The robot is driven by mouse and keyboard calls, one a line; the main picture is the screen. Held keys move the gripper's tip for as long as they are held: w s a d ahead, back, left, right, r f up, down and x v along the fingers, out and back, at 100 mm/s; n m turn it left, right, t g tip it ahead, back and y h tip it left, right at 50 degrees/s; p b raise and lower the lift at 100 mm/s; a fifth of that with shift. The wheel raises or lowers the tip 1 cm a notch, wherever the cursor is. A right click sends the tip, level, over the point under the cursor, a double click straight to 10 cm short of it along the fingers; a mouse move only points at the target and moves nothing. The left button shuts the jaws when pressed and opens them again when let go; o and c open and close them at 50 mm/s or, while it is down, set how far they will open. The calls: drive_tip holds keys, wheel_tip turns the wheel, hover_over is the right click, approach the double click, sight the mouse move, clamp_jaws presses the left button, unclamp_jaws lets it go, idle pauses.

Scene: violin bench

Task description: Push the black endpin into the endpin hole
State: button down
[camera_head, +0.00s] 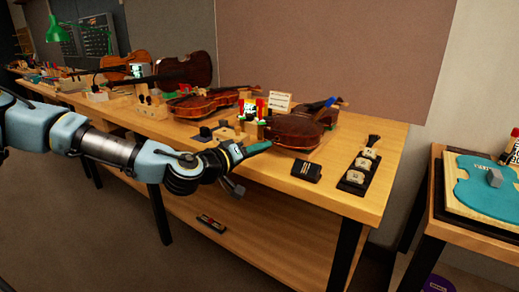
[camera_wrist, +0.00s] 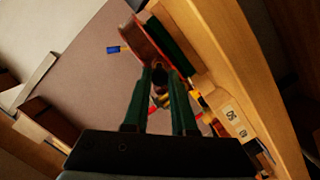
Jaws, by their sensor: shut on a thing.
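My gripper (camera_head: 262,148) reaches in from the left over the front of the bench, with its fingertips close to the near left end of a brown violin body (camera_head: 297,131). In the wrist view, my green-sided fingers (camera_wrist: 159,76) are shut on the small dark endpin (camera_wrist: 159,77), of which only a rounded part shows between the tips. The reddish violin edge (camera_wrist: 148,45) lies just beyond the tips. I cannot tell whether the endpin touches the violin. The endpin hole cannot be made out. In the head view the endpin is too small or hidden.
Red and green topped parts (camera_head: 248,108) stand behind my gripper. A black block (camera_head: 306,171) and a black tray of bridges (camera_head: 351,186) lie on the bench (camera_head: 375,205) to the right. Another violin (camera_head: 205,102) lies behind.

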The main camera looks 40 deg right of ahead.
drive_tip(key=shift+w+d, duration=0.25)
drive_tip(key=shift+d, duration=0.75)
drive_tip(key=shift+w+d, duration=0.25)
drive_tip(key=shift+d, duration=0.7)
drive_tip(key=c, duration=0.6)
unclamp_jaws()
drive_tip(key=shift+c, duration=0.2)
drive_tip(key=s+a+r+b, duration=0.1)
drive_tip(key=a, duration=0.9)
drive_tip(key=shift+s+a+b, duration=0.25)
drive_tip(key=shift+b, duration=0.15)
